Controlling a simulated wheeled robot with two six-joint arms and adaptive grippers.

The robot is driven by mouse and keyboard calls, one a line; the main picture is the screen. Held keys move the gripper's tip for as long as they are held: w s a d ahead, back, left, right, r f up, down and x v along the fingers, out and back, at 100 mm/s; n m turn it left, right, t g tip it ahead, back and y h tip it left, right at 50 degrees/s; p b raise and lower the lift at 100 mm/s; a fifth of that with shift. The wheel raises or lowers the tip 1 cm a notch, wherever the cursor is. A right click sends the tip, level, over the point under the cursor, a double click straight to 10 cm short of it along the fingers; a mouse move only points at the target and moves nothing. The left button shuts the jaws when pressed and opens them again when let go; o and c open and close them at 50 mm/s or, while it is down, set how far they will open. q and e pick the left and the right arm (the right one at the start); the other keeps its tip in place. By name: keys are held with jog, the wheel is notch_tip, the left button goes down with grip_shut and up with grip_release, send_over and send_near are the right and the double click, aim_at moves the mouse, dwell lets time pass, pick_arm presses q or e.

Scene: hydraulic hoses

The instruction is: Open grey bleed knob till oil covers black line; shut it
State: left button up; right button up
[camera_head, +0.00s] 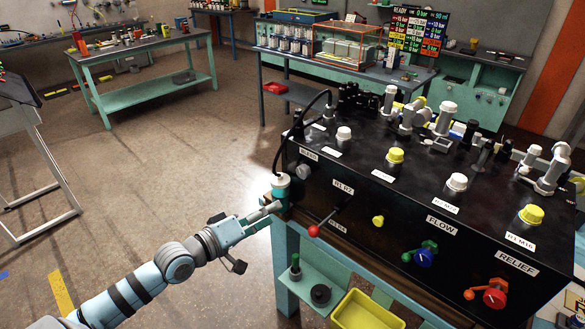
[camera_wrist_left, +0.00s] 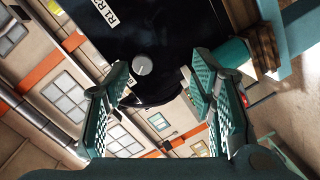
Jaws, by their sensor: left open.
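The grey bleed knob (camera_head: 303,171) sits on the front of the black console at its left end, near a partly readable label. It also shows in the left wrist view (camera_wrist_left: 142,66), beyond my fingertips and between them. A small white-and-teal bottle (camera_head: 281,186) stands at the console's left corner, with a black hose running into its top. I cannot make out a black line or an oil level on it. My left gripper (camera_head: 268,212) is open and empty, below and left of the knob; its spread fingers frame the left wrist view (camera_wrist_left: 160,88). My right gripper is not in view.
A red-tipped lever (camera_head: 314,231) and a yellow knob (camera_head: 378,221) stick out of the console front, right of the grey knob. A yellow bin (camera_head: 366,311) and a shelf lie below. The floor left of the console is clear.

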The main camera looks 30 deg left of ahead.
pick_arm(q)
notch_tip(320, 180, up, 3)
jog(key=s+a+m+t, duration=0.1)
jog(key=a+m+t, duration=0.1)
jog(key=m, duration=0.9)
jog(key=m+b, duration=0.3)
jog(key=b, duration=0.2)
send_near(301, 174)
jog(key=w, duration=0.3)
jog(key=shift+y, duration=0.3)
jog(key=b+x, duration=0.1)
jog(key=x, duration=0.1)
jog(key=b+x, duration=0.1)
jog(key=x, duration=0.2)
jog(key=shift+w+d+f, duration=0.1)
jog(key=shift+w+d, duration=0.15)
jog(key=shift+d, duration=0.25)
jog(key=shift+w+d, duration=0.1)
jog(key=shift+w, duration=0.2)
jog(key=shift+r, duration=0.25)
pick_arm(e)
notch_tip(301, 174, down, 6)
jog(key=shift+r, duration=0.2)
pick_arm(q)
jog(key=shift+s, duration=0.15)
jog(key=c, duration=1.1)
jog(key=shift+c, duration=0.2)
